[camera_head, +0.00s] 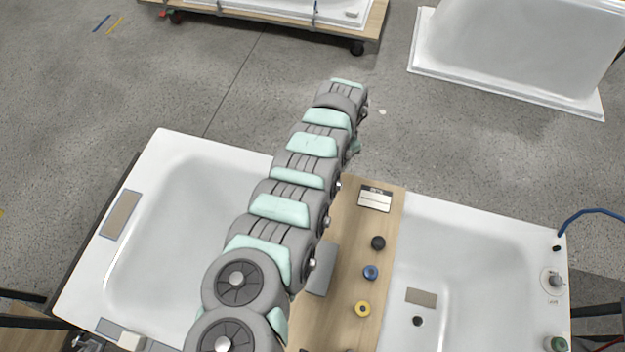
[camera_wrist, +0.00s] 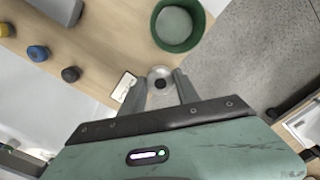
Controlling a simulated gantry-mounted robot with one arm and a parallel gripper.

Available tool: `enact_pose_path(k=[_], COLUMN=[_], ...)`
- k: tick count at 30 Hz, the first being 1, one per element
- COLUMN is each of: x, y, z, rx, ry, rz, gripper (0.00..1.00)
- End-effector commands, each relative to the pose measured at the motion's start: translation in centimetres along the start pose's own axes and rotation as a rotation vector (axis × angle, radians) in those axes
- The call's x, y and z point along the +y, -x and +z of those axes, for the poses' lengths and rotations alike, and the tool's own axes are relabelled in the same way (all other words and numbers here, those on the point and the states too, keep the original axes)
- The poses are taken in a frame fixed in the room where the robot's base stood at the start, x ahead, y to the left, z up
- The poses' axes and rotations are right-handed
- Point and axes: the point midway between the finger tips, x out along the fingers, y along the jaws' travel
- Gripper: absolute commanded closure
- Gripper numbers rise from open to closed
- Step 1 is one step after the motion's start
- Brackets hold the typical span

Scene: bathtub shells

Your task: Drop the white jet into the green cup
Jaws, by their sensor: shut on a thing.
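The white jet (camera_wrist: 160,73), a pale round piece with a dark centre, sits between the fingertips of my gripper (camera_wrist: 160,84) in the wrist view. My gripper is shut on it. The green cup (camera_wrist: 204,28) stands on the wooden board, with its open top and pale inside showing. In the wrist view the cup is just beyond the fingertips, up and slightly right of the jet, and the jet is outside its rim. In the head view my arm hides the cup, the jet and the fingertips.
The wooden board (camera_head: 342,250) lies between two white tubs. On it are a white card (camera_head: 375,199), a black piece (camera_head: 378,242), a blue piece (camera_head: 370,272), a yellow ring (camera_head: 362,309) and a grey flat block (camera_head: 321,270). Grey floor lies beyond.

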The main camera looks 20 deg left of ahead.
Motion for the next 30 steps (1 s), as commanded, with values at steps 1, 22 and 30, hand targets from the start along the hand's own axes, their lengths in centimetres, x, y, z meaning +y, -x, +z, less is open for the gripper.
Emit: enact_pose_path(k=[1, 22, 30], x=[-0.7, -3.2, -3.1], y=[-0.3, -2.7, -6.0], z=[1.0, 6.3, 6.3], rx=[-0.003, 0.001, 0.001], ry=[0.009, 0.051, 0.051], rz=[0.000, 0.000, 0.001], gripper=[1.00, 1.00, 1.00])
